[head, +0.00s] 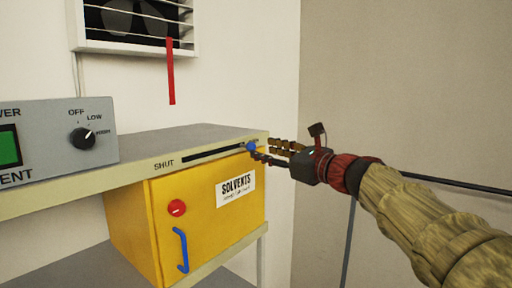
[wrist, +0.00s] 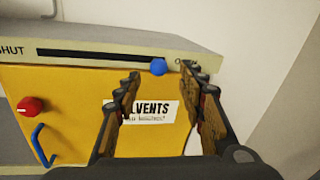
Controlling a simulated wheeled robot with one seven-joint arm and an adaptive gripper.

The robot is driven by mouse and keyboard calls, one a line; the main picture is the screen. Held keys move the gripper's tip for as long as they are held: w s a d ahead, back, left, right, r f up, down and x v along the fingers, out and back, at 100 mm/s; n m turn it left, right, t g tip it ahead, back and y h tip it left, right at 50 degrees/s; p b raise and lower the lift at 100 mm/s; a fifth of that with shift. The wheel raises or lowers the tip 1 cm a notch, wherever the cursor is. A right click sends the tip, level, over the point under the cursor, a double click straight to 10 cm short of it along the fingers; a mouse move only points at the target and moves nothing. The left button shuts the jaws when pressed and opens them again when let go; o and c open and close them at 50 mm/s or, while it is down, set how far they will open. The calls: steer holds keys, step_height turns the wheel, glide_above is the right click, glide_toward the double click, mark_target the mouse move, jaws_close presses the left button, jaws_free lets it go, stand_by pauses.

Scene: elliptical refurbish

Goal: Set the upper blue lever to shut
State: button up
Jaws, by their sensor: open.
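The upper blue lever shows as a round blue knob (head: 252,147) at the right end of a dark slot (head: 212,153) in the shelf's front edge. The word SHUT (head: 164,164) is printed at the slot's left end. My gripper (head: 272,152) is open at the right end of the shelf, with its fingertips close to the knob. In the wrist view the knob (wrist: 159,67) lies ahead of and between the two open fingers (wrist: 160,82). I cannot tell whether a finger touches it.
Below the shelf (head: 60,190) stands a yellow SOLVENTS cabinet (head: 135,215) with a red knob (head: 177,207) and a lower blue handle (head: 181,250). A grey control box (head: 50,150) sits on the shelf at left. A red strip (head: 171,72) hangs from the wall vent (head: 135,45).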

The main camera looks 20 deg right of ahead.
mark_target(254, 147)
steer(key=p+x, duration=0.1)
steer(key=x, duration=0.4)
steer(key=shift+w+a, duration=0.1)
steer(key=shift+a, duration=0.1)
steer(key=c, duration=0.3)
jaws_close()
stand_by(0.5)
